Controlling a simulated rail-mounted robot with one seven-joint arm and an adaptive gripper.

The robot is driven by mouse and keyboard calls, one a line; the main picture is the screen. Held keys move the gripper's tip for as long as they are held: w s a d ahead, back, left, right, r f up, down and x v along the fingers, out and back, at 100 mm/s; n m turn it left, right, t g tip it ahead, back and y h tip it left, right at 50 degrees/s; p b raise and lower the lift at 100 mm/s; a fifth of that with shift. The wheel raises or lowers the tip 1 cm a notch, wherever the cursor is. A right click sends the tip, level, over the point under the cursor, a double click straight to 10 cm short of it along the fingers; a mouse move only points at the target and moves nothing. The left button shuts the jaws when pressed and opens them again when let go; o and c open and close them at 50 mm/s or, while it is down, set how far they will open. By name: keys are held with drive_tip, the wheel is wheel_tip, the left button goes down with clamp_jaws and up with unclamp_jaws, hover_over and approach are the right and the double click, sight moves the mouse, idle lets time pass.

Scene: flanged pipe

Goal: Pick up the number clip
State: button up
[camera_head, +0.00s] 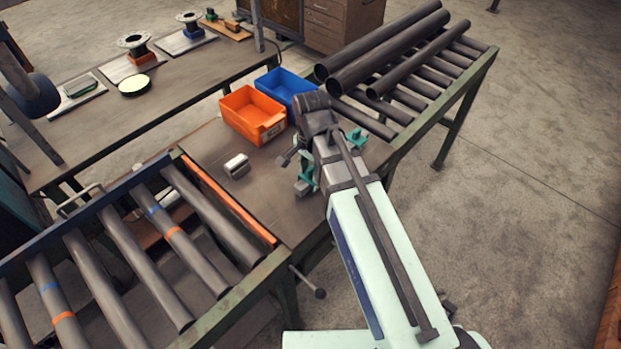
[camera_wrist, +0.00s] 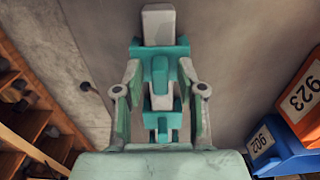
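My gripper (camera_wrist: 160,72) points down over the table, its two grey-green fingers apart in the wrist view. Between and beyond the fingers are teal parts (camera_wrist: 160,48) with a pale block at the top; I cannot tell whether the fingers touch them. In the head view my gripper is mostly hidden behind my arm, with teal parts (camera_head: 305,182) showing beside it. I cannot pick out a number clip for certain. Number plates show in the wrist view: 923 (camera_wrist: 300,98) on the orange bin and 902 (camera_wrist: 261,142) on the blue bin.
The orange bin (camera_head: 252,114) and blue bin (camera_head: 286,88) stand behind my gripper. A silver block (camera_head: 237,166) lies to its left. Pipes (camera_head: 385,50) lie on a roller rack at the back right. A roller conveyor (camera_head: 130,250) is at the front left. Table between block and bins is clear.

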clamp_jaws()
drive_tip(key=shift+r, duration=0.1)
